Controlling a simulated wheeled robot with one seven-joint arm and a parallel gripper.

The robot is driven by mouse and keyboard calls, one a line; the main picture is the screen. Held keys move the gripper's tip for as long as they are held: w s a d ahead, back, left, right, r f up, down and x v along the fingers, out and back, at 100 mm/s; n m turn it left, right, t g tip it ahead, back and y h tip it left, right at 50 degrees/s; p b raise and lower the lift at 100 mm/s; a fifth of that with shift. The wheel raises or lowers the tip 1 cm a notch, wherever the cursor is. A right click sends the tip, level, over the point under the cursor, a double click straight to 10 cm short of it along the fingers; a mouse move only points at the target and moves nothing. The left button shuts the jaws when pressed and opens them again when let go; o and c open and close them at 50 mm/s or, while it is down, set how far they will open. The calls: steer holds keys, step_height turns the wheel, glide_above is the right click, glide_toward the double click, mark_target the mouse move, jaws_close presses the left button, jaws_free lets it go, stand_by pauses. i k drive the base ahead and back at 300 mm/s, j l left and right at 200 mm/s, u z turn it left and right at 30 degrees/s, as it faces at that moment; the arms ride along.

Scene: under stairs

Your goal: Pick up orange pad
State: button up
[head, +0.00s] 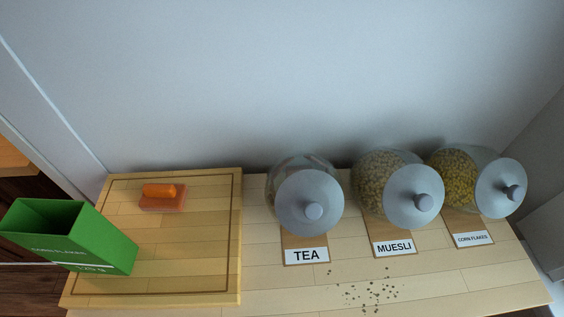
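A small orange block (158,190) with a rounded top lies near the back of the wooden cutting board (190,260), left of the middle of the picture. Under it, or just in front of it, is a flat, paler reddish-orange pad (164,205). I cannot tell if the two are one piece or separate things. My gripper is not in view.
An open green box (95,245) stands tilted at the board's left. Right of the board stand the tea jar (290,165), muesli jar (375,180) and corn flakes jar (455,170), lidded and labelled. Crumbs (370,292) lie in front. The wall (300,70) is close behind.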

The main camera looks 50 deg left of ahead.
mark_target(155, 196)
steer(key=j+u, duration=0.15)
steer(key=u, duration=1.6)
steer(key=k+j, duration=0.05)
